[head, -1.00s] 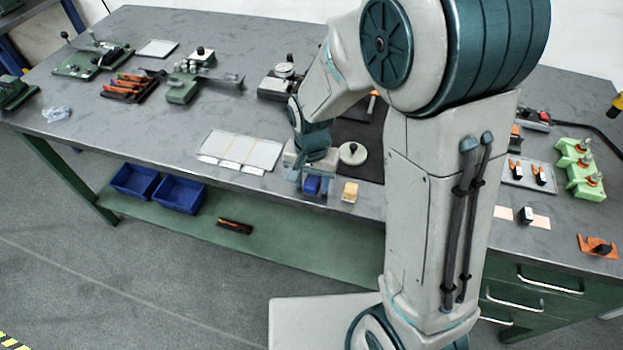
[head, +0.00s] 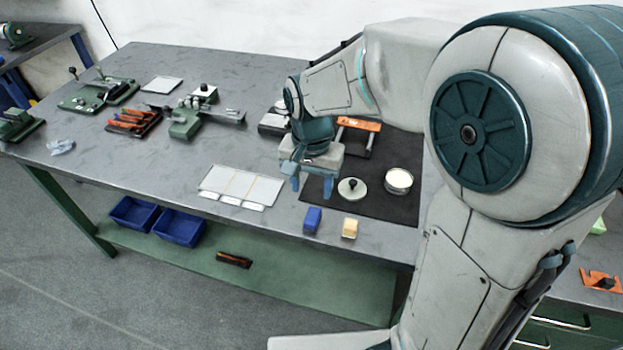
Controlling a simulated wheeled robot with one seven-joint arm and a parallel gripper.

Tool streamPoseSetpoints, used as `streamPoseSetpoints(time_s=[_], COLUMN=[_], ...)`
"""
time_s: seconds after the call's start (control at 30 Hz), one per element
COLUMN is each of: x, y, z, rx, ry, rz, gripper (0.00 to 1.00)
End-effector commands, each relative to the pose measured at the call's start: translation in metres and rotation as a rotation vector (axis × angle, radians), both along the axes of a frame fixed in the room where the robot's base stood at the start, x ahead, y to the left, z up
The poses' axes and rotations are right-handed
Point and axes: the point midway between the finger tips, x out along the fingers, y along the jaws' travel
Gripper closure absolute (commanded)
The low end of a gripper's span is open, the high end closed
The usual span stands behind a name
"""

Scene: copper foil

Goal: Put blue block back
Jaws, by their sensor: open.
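The blue block (head: 312,220) stands on the table near its front edge, just left of a yellow block (head: 350,228). My gripper (head: 312,188) is open and empty above and behind the blue block, apart from it. Its two blue-grey fingers point down. A white tray with three marked sections (head: 241,187) lies to the left of the blue block, with small pale labels along its front edge.
A black mat (head: 375,200) holds a round disc with a black knob (head: 352,188) and a round white-topped tin (head: 398,180). An orange-handled tool (head: 358,125) lies behind. Green fixtures stand at the back left. Blue bins (head: 180,225) sit on the lower shelf.

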Motion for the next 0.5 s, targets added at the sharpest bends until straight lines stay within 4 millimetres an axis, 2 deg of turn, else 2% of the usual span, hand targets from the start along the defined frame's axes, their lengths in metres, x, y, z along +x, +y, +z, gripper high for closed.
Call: streamPoseSetpoints(time_s=[0.27, 0.37, 0.5], x=[-0.002, -0.011, -0.036], y=[-0.004, -0.018, -0.053], z=[0.013, 0.02, 0.035], rx=[0.002, 0.008, 0.016], ry=[-0.006, -0.03, -0.091], rz=[0.004, 0.029, 0.104], gripper=[0.5, 0.5, 0.5])
